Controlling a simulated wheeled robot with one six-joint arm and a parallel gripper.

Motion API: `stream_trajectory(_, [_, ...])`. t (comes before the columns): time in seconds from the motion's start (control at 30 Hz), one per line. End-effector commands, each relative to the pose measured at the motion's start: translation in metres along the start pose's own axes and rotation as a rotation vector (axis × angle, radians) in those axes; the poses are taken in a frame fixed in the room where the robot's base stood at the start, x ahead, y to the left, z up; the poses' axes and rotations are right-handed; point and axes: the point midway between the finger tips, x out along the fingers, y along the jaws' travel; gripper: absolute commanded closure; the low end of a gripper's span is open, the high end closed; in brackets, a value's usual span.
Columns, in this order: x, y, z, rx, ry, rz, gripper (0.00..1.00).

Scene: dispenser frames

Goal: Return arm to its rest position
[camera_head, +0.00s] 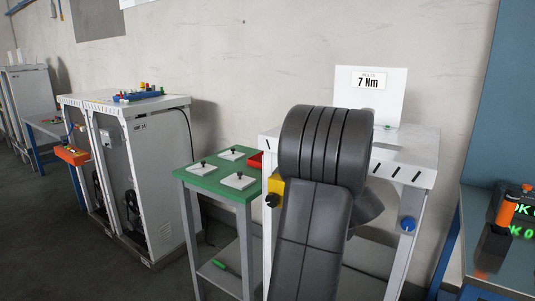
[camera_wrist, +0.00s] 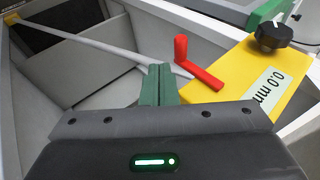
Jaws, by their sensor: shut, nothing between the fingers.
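My gripper (camera_wrist: 158,85) shows in the wrist view with its two green fingers together and nothing between them. Its tips are just left of a red L-shaped lever (camera_wrist: 188,63), which stands beside a yellow block (camera_wrist: 243,80). I cannot tell whether they touch. The block carries a black knob (camera_wrist: 273,36) and a label reading 0.0 mm. In the head view my dark grey arm rises in front of a white frame (camera_head: 415,165) with a 7 Nm sign (camera_head: 368,80). The gripper itself is hidden there behind the arm.
In the head view a green-topped table (camera_head: 203,187) with several white plates stands left of the frame. White cabinets (camera_head: 150,190) are further left. A blue-edged bench (camera_head: 520,265) with an orange-handled tool (camera_head: 507,211) is at right. Pale frame walls surround the gripper in the wrist view.

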Motion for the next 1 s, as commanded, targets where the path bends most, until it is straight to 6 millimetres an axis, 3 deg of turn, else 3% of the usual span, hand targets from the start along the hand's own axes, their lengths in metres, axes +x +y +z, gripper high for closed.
stream_trajectory(1.0, [-0.026, -0.015, -0.009, -0.147, 0.007, 0.346, 1.0])
